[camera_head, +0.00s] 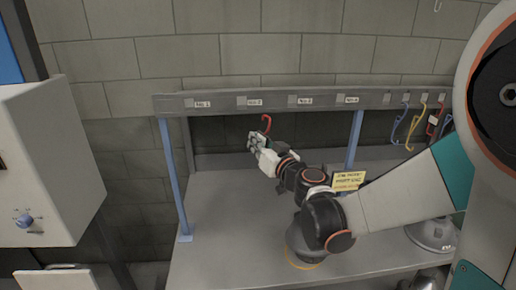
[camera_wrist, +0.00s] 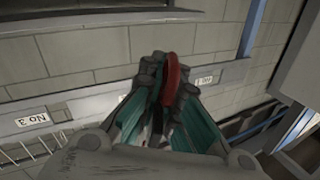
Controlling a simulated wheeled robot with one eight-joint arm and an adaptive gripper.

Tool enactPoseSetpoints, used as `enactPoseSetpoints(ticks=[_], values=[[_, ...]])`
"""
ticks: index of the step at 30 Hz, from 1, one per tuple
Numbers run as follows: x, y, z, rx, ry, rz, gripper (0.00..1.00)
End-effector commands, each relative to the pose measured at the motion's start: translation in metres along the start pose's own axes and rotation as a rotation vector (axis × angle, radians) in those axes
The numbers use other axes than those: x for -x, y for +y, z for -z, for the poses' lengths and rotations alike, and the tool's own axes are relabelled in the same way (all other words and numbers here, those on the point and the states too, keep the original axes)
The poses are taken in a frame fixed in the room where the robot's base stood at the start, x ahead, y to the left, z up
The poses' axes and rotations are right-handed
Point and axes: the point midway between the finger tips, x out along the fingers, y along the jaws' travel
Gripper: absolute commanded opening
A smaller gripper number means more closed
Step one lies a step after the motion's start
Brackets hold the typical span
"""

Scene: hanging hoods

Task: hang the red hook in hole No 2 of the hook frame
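The red hook (camera_head: 266,123) is in my gripper (camera_head: 254,142), its curved end up, just below the rail of the hook frame (camera_head: 222,103). In the wrist view the red hook (camera_wrist: 172,78) stands between the fingertips of my gripper (camera_wrist: 165,80), which are closed around it. The label No 2 (camera_head: 255,102) is on the rail, with a small square plate that seems to hold hole No 2 (camera_head: 241,101) to its left. The hook is below and slightly right of that label in the head view, apart from the rail. The wrist view is upside down, and my gripper hides part of the rail.
Labels No 1 (camera_head: 203,104), No 3 (camera_head: 305,101) and No 4 (camera_head: 351,99) share the rail. Blue posts (camera_head: 173,180) hold it over a grey table (camera_head: 220,225). Several coloured hooks (camera_head: 422,120) hang at the right. A white cabinet (camera_head: 50,165) stands at the left.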

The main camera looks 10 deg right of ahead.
Motion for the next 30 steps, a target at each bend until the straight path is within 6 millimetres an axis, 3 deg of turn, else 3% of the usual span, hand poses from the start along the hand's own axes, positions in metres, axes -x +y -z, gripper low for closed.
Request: enactPoseSetpoints(ticks=[3,8,30], values=[[0.003,-0.005,0.011,-0.011,-0.001,0.013,0.0],[-0.001,-0.006,0.011,-0.015,-0.002,0.018,0.0],[-0.052,-0.006,0.008,-0.014,-0.002,0.017,0.0]])
